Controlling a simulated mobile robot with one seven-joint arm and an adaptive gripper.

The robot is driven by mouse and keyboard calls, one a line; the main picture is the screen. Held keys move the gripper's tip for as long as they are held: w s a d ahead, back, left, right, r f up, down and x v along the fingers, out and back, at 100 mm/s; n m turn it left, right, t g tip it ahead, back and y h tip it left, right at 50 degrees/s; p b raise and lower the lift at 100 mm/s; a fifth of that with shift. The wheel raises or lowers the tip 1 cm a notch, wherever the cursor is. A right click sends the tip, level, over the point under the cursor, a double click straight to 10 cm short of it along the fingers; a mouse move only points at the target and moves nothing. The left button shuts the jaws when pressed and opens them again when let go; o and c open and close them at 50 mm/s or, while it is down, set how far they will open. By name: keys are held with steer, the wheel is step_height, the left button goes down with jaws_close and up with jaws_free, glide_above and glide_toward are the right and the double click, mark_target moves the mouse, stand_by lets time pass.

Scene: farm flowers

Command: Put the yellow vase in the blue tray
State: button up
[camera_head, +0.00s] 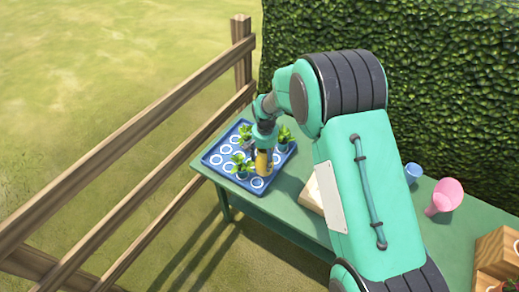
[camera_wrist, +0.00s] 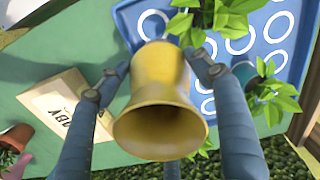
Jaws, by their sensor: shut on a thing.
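The yellow vase (camera_wrist: 160,85) is between the fingers of my gripper (camera_wrist: 160,80), which is shut on it. In the wrist view its open mouth faces the camera. In the head view the yellow vase (camera_head: 264,164) shows below my gripper (camera_head: 264,150), over or at the near right part of the blue tray (camera_head: 213,160). I cannot tell whether its base touches the tray. The blue tray (camera_wrist: 128,18) also shows behind the vase in the wrist view, with white rings on it.
Several green plants (camera_head: 242,167) stand in the tray close around the vase. A wooden board with lettering (camera_wrist: 62,105) lies on the green table (camera_head: 283,190). A blue cup (camera_head: 412,172) and a pink pot (camera_head: 444,196) stand to the right. A hedge (camera_head: 440,80) rises behind.

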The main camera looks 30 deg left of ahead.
steer(key=w+a, duration=0.6)
steer(key=w, duration=0.1)
steer(key=shift+a+f+b, duration=0.35)
steer(key=shift+f+b, duration=0.05)
steer(key=shift+s, duration=0.1)
steer(key=shift+f+b, duration=0.3)
steer(key=shift+f, duration=1.5)
steer(key=o, duration=1.5)
steer(key=shift+f, duration=0.1)
steer(key=shift+c, duration=0.2)
